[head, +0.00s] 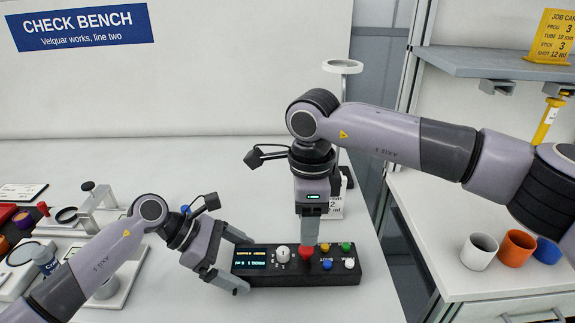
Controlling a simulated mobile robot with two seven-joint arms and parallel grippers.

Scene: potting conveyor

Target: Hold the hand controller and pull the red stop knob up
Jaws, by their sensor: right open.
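The hand controller (290,281) is a black box lying on the bench, with a lit display (250,258) at its left end, a white dial and several coloured buttons. The red stop knob (307,250) is on its top, near the middle. My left gripper (238,262) is shut on the controller's left end, one finger behind it and one in front. My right gripper (309,236) points straight down over the red knob, its fingertips at the knob's height or just above. It is open, but one finger hides the other, so the gap does not show.
A stand with a round top (343,67) and a small white label card stand behind my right gripper. Trays and small fixtures (95,205) fill the bench's left side. White, orange and blue cups (479,251) sit on a side table at right. The bench front is clear.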

